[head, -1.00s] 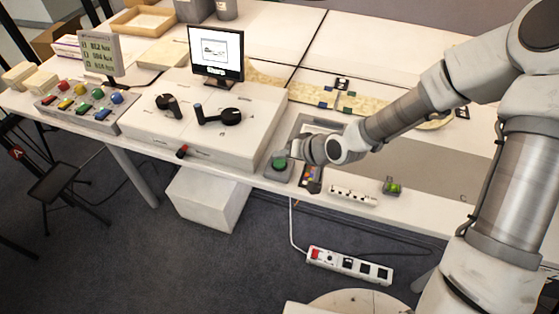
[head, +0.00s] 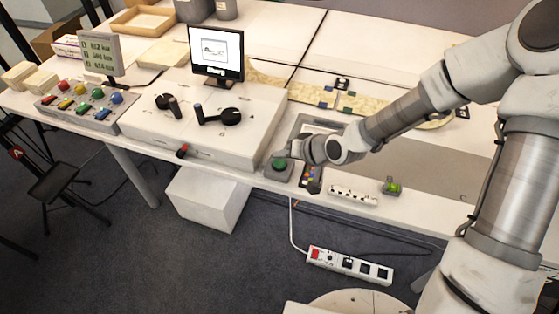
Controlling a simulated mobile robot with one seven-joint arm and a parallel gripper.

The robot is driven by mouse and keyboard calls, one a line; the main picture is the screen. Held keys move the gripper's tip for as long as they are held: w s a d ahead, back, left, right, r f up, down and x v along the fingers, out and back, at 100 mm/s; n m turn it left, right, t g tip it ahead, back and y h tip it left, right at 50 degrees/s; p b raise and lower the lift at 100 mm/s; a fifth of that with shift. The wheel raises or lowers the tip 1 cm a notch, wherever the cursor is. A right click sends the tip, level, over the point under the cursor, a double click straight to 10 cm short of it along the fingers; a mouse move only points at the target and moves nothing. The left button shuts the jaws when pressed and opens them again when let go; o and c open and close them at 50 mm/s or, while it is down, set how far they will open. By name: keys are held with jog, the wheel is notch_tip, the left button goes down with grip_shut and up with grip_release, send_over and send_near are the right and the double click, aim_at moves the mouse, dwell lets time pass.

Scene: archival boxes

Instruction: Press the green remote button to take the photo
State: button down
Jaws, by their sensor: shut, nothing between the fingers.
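The green button (head: 279,165) is a round dome on a grey base near the table's front edge, in the head view. My gripper (head: 279,154) is shut and empty, its tip at the far upper side of the button. I cannot tell whether the tip touches it.
A white console with black knobs (head: 231,117) stands left of the button. A dark pad with coloured keys (head: 311,179), a white socket strip (head: 353,195) and a small green-topped device (head: 392,187) lie to the right. A panel of coloured buttons (head: 90,103) is at far left.

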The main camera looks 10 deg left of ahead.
aim_at(282, 165)
jog(key=shift+f, duration=0.35)
jog(key=shift+f+b, duration=0.55)
dwell(0.8)
jog(key=shift+r, duration=0.15)
jog(key=shift+r+p, duration=0.8)
jog(key=shift+p, duration=0.1)
notch_tip(282, 165, up, 5)
jog(key=p, duration=0.4)
jog(key=shift+r+p, duration=0.1)
jog(key=shift+p, duration=0.25)
